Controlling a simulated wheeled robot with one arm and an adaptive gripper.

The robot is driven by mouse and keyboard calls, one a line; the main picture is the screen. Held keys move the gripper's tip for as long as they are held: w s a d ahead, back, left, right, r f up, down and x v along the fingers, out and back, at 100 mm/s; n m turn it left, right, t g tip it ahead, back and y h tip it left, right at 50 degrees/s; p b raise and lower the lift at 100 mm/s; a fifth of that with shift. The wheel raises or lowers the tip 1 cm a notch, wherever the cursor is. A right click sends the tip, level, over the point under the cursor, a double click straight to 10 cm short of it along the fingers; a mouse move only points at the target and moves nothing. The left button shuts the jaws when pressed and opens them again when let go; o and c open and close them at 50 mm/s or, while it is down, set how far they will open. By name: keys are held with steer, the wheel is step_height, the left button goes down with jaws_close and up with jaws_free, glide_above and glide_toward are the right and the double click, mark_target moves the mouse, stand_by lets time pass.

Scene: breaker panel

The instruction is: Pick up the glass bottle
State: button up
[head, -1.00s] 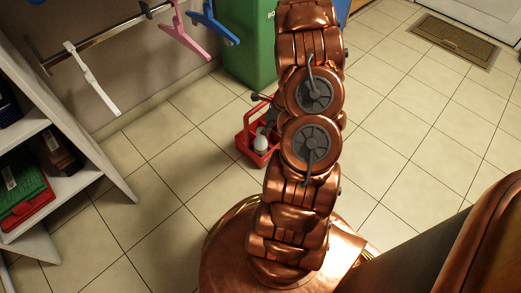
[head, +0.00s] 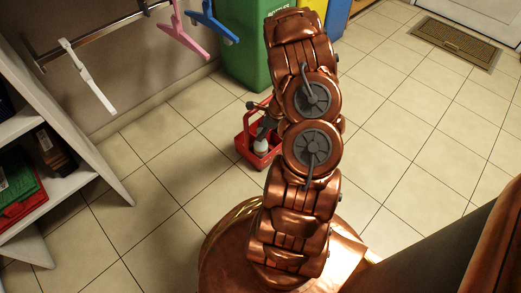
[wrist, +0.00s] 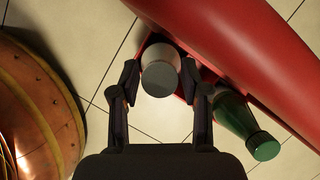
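A green glass bottle (wrist: 240,125) lies in the wrist view to the right of my gripper, outside its right finger. A pale grey-white, round-topped container (wrist: 160,72) is in front of my gripper (wrist: 159,90), between the two spread fingers. I cannot tell whether the fingers touch it. A red carrier (head: 258,152) stands on the floor in the head view, with the white container (head: 261,146) in it. The green bottle is not visible in the head view. My arm partly hides the carrier and gripper there.
The carrier's thick red bar (wrist: 240,45) crosses the wrist view close beyond the fingers. A green bin (head: 245,50) stands behind the carrier. White shelves (head: 75,170) and a rail with hangers (head: 100,40) are at left.

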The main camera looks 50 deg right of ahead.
jaws_close()
steer(key=shift+r, duration=0.1)
stand_by(0.5)
steer(key=shift+r, duration=0.25)
step_height(320, 180, up, 12)
steer(key=p, duration=0.5)
steer(key=s+d+p, duration=0.4)
steer(key=s+d, duration=0.6)
steer(key=s, duration=0.4)
steer(key=shift+s+d+f, duration=0.15)
steer(key=shift+s+f, duration=0.2)
steer(key=shift+s, duration=0.05)
